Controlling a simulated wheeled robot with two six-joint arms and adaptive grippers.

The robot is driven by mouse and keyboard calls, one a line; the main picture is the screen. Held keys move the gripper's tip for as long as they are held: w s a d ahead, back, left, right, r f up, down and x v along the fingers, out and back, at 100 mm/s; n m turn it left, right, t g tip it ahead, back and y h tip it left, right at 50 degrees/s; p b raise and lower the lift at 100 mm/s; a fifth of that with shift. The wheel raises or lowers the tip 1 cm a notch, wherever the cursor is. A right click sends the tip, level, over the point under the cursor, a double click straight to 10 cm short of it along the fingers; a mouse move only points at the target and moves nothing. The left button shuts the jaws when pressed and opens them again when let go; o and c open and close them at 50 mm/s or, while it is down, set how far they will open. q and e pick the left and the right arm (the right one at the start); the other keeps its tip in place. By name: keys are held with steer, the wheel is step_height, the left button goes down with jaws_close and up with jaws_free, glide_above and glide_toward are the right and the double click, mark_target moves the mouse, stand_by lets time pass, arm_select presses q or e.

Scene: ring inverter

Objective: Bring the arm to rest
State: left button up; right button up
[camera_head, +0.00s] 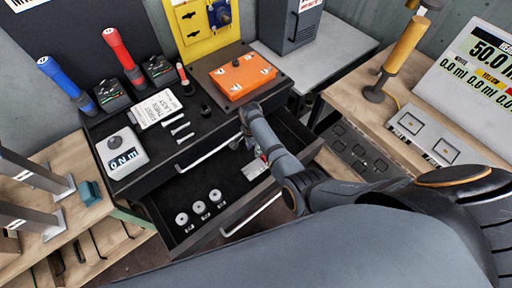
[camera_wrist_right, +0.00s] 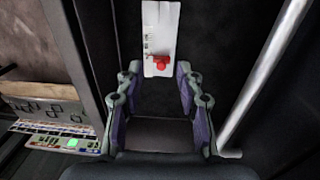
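My right arm reaches in from the lower right in the head view and ends above the open drawers of the black cabinet (camera_head: 150,190). Its gripper is mostly hidden there behind the arm. In the right wrist view my right gripper (camera_wrist_right: 159,80) has its two fingers apart with nothing between them. Beyond the fingertips is a white plate with a red knob (camera_wrist_right: 160,62); whether they touch cannot be told. My left gripper is not in view.
The open lower drawer holds several pale round parts (camera_head: 201,207). Wooden benches stand left (camera_head: 85,225) and right (camera_head: 345,92).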

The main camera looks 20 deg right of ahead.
steer(key=s+d+r+n+t, duration=0.2)
steer(key=s+d+r+n, duration=0.3)
steer(key=s+d+n, duration=0.35)
steer(key=s+d+r+n+t, duration=0.1)
steer(key=s+r+n+t, duration=0.1)
steer(key=s+r+n, duration=0.65)
steer(key=s+d+f+m+g, duration=0.1)
steer(key=s+f, duration=0.1)
steer(key=f, duration=0.8)
steer(key=s+d+f+m, duration=0.2)
steer(key=f, duration=0.9)
steer(key=s+d+f+g, duration=0.1)
steer(key=s+f, duration=1.7)
steer(key=s, duration=0.1)
steer(key=shift+f+h, duration=0.25)
steer(key=shift+h, duration=0.05)
